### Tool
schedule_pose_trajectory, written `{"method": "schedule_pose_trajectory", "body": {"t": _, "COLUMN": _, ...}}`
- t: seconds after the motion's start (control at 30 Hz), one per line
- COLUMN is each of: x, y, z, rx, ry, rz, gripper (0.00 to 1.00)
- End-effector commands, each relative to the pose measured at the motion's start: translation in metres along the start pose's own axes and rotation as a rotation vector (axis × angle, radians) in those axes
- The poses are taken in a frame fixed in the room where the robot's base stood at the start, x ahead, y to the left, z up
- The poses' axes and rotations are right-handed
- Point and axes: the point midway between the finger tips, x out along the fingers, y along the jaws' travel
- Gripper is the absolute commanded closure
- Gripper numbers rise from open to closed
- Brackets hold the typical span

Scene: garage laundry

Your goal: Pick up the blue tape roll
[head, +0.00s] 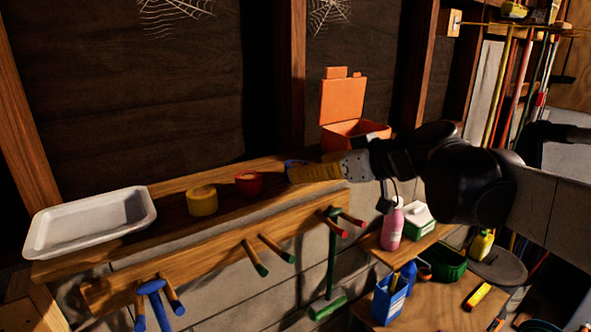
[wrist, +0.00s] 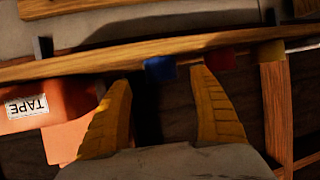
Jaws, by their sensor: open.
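The blue tape roll (head: 291,162) is on the wooden shelf in the head view, mostly hidden behind my gripper (head: 292,174). In the wrist view the blue tape roll (wrist: 160,69) shows just beyond my yellow fingertips (wrist: 160,78), roughly in line with the gap between them. My gripper is open, with nothing seen between its fingers. I cannot tell whether a finger touches the roll.
A red roll (head: 249,183) and a yellow roll (head: 202,201) stand left of the blue one. A white tray (head: 90,222) is at the shelf's left end. An open orange box (head: 343,101), labelled TAPE in the wrist view (wrist: 62,105), stands behind my gripper. Pegs (head: 256,259) stick out below.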

Motion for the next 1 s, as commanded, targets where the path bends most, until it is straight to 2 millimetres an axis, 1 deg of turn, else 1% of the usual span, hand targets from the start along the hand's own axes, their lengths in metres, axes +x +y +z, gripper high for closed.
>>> {"method": "schedule_pose_trajectory", "body": {"t": 0.07, "x": 0.006, "y": 0.000, "z": -0.001, "rx": 0.000, "ry": 0.000, "rz": -0.001, "gripper": 0.28}}
{"method": "schedule_pose_trajectory", "body": {"t": 0.23, "x": 0.031, "y": 0.003, "z": -0.005, "rx": 0.000, "ry": -0.001, "rz": -0.002, "gripper": 0.28}}
{"method": "schedule_pose_trajectory", "body": {"t": 0.3, "x": 0.042, "y": 0.003, "z": -0.005, "rx": -0.001, "ry": -0.001, "rz": -0.002, "gripper": 0.28}}
{"method": "schedule_pose_trajectory", "body": {"t": 0.4, "x": 0.051, "y": 0.003, "z": -0.003, "rx": 0.001, "ry": -0.001, "rz": -0.001, "gripper": 0.28}}
{"method": "schedule_pose_trajectory", "body": {"t": 0.67, "x": 0.054, "y": 0.003, "z": -0.002, "rx": 0.001, "ry": -0.001, "rz": 0.000, "gripper": 0.28}}
{"method": "schedule_pose_trajectory", "body": {"t": 0.7, "x": 0.054, "y": 0.003, "z": -0.002, "rx": 0.001, "ry": -0.001, "rz": 0.000, "gripper": 0.39}}
{"method": "schedule_pose_trajectory", "body": {"t": 0.77, "x": 0.054, "y": 0.003, "z": -0.002, "rx": 0.001, "ry": -0.001, "rz": 0.000, "gripper": 0.57}}
{"method": "schedule_pose_trajectory", "body": {"t": 0.8, "x": 0.054, "y": 0.003, "z": -0.002, "rx": 0.001, "ry": -0.001, "rz": 0.000, "gripper": 0.70}}
{"method": "schedule_pose_trajectory", "body": {"t": 0.83, "x": 0.054, "y": 0.003, "z": -0.002, "rx": 0.001, "ry": -0.001, "rz": 0.000, "gripper": 0.79}}
{"method": "schedule_pose_trajectory", "body": {"t": 0.87, "x": 0.054, "y": 0.003, "z": -0.002, "rx": 0.001, "ry": -0.001, "rz": 0.000, "gripper": 0.82}}
{"method": "schedule_pose_trajectory", "body": {"t": 1.0, "x": 0.054, "y": 0.003, "z": -0.001, "rx": 0.001, "ry": -0.002, "rz": 0.000, "gripper": 0.83}}
